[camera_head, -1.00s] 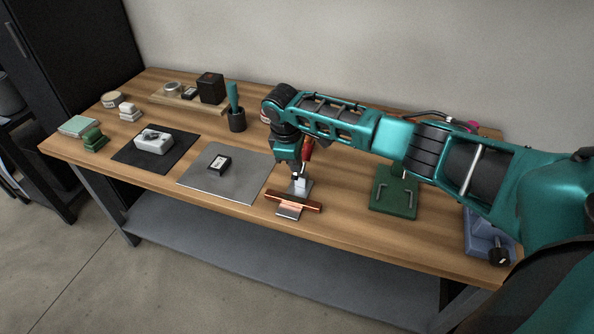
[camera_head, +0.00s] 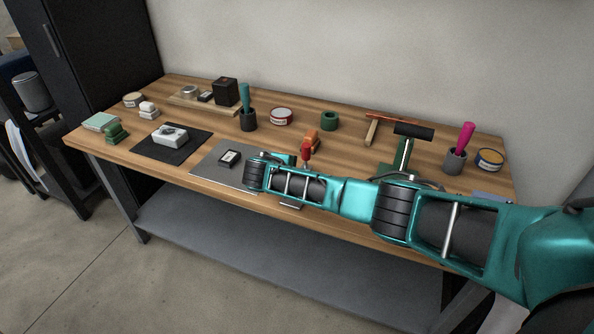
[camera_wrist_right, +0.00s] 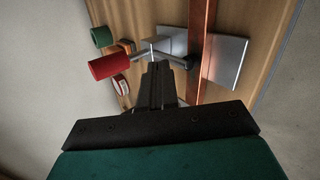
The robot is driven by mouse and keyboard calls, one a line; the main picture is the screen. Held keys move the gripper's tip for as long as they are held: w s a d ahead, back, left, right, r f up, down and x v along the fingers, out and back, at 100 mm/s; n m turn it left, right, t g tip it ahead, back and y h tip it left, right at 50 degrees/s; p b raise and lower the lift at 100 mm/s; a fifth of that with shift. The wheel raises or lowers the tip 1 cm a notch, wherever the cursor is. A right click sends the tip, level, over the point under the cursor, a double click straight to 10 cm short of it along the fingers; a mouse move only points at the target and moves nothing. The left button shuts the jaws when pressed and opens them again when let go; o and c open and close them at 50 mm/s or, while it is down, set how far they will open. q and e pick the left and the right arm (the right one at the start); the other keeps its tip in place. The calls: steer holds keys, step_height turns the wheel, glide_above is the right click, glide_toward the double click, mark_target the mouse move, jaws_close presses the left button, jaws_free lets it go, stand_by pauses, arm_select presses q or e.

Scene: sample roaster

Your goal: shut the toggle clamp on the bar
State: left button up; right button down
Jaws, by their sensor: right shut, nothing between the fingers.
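The toggle clamp's red handle (camera_head: 306,152) stands up behind my right forearm in the head view. In the right wrist view the red handle (camera_wrist_right: 110,67) is left of my fingers, and a thin metal lever runs from it toward the copper-coloured bar (camera_wrist_right: 202,40). A dark clamp tip (camera_wrist_right: 195,55) shows at the bar; I cannot tell whether it presses on it. A grey metal plate (camera_wrist_right: 228,62) lies under the bar. My right gripper (camera_wrist_right: 158,68) is shut and empty, close to the lever; contact is unclear. In the head view my arm hides the bar. My left gripper is not in view.
A green block (camera_head: 329,121), a red-labelled tin (camera_head: 281,116) and an orange item (camera_head: 312,138) stand behind the clamp. A T-handled tool (camera_head: 405,140) and a cup with a pink handle (camera_head: 455,160) are right.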

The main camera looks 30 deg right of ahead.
steer(key=shift+a+f, duration=0.1)
steer(key=shift+f, duration=0.2)
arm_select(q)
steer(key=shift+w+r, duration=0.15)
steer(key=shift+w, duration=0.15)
arm_select(e)
steer(key=shift+s+a+f, duration=0.1)
steer(key=shift+f, duration=0.15)
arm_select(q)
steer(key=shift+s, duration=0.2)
